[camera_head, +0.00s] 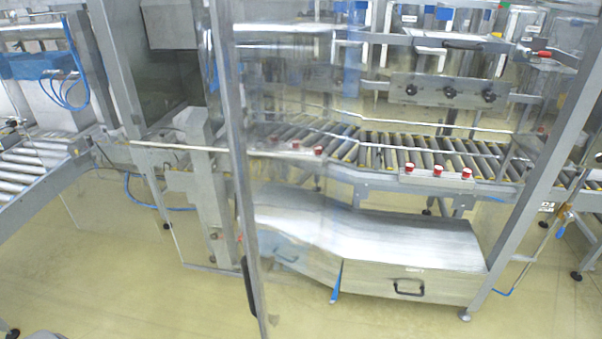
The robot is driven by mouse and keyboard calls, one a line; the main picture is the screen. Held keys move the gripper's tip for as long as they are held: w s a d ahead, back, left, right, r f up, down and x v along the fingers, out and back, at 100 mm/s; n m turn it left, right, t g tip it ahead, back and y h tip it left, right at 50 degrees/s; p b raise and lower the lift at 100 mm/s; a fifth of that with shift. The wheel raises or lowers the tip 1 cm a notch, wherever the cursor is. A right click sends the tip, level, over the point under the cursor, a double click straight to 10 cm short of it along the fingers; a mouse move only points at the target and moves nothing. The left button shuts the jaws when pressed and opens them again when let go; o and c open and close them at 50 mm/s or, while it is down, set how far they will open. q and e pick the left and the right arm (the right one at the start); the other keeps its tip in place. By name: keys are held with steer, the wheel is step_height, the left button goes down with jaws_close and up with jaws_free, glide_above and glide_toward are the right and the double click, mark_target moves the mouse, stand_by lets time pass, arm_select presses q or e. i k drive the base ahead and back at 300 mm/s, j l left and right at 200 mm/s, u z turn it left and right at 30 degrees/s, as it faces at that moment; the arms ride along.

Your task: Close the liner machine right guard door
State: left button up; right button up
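The right guard door is a clear panel with a thin grey edge post (238,150) that stands tilted near the middle of the head view. A black handle (249,287) sits low on this post. The door seems to stand open, swung out toward me; its hinge line is hard to make out through the clear panel. The liner machine's frame has a thick grey post (545,170) at the right. The opening between door post and right post shows the machine's inside. Neither of my grippers is in view, so their distance from the handle cannot be told.
A roller conveyor (400,150) with red buttons runs behind the door. A low metal cabinet (410,250) with a black handle stands below it. Another roller conveyor (25,170) is at the left. The yellowish floor (130,285) in front is mostly clear.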

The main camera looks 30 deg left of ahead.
mark_target(304, 282)
steer(key=j+z, duration=0.35)
steer(key=j, duration=1.15)
steer(key=i+j, duration=0.3)
steer(key=j+z, duration=0.05)
steer(key=j, duration=0.05)
